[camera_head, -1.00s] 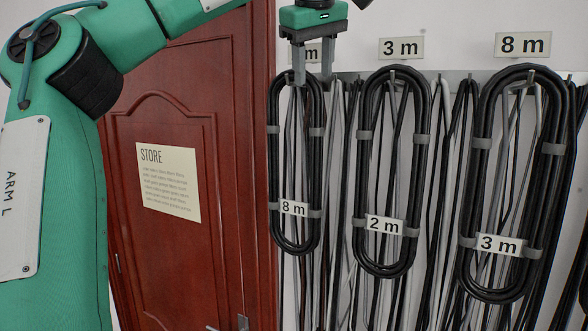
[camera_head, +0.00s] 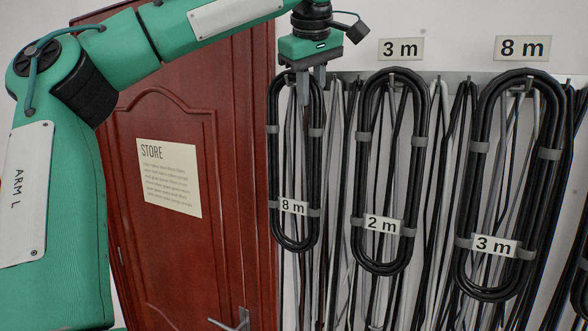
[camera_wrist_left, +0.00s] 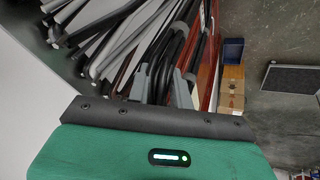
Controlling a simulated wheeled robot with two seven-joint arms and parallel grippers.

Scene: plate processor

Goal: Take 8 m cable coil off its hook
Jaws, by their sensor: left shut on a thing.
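The coil tagged 8 m (camera_head: 274,150) is a long loop of black cable with grey ties, hanging upright at the left end of the rail beside the red door. My left gripper (camera_head: 312,92) points down at the top of this coil and is shut on its cable. The wrist view shows black cable running between the fingers (camera_wrist_left: 163,88). The hook under this coil's top is hidden by the gripper. My right gripper is not in view.
Coils tagged 2 m (camera_head: 362,150) and 3 m (camera_head: 472,175) hang to the right, under plates reading 3 m (camera_head: 401,49) and 8 m (camera_head: 522,48). Loose cables hang close behind. The red door (camera_head: 185,255) stands at left. Boxes (camera_wrist_left: 231,85) lie on the floor.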

